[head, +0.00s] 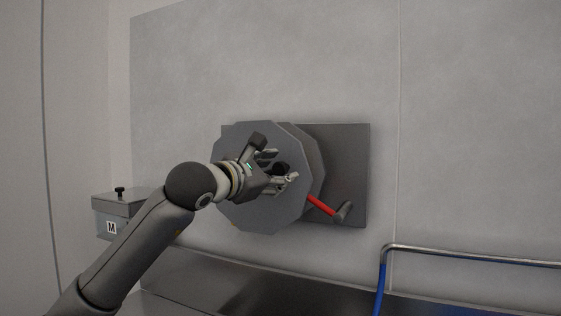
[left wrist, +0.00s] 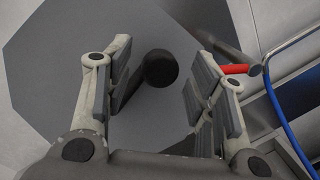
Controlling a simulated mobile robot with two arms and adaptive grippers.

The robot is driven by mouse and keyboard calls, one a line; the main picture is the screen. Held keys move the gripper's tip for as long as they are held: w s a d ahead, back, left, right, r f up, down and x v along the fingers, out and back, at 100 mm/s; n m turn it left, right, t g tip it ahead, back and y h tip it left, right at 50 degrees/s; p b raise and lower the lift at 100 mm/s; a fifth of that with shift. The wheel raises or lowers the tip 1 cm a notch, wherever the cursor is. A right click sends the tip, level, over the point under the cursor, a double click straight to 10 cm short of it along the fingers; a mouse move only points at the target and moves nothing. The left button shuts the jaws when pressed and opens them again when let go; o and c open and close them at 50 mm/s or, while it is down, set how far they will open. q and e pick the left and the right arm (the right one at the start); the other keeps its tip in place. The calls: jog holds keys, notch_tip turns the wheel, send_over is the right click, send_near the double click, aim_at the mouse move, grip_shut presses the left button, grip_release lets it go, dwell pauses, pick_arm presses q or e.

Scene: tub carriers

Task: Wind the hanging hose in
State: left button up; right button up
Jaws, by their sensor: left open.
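The hose reel (head: 252,212) is a grey many-sided drum on a dark wall plate (head: 350,160). A black crank knob (left wrist: 160,68) stands out from its face. My left gripper (head: 281,167) is in front of the reel, open, with its fingers on either side of the knob. In the left wrist view (left wrist: 168,95) the knob shows between the fingers, with a gap to the right one; contact cannot be told. A red lever with a grey end (head: 322,205) sits at the reel's lower right. My right gripper is not in view.
A bent metal rail (head: 470,255) runs along the lower right, by the hose. A grey box marked M (head: 118,210) with a black knob on top stands at the left, behind my left arm. The wall above and right of the reel is bare.

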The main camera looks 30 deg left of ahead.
pick_arm(q)
jog(key=shift+w, duration=1.1)
grip_shut()
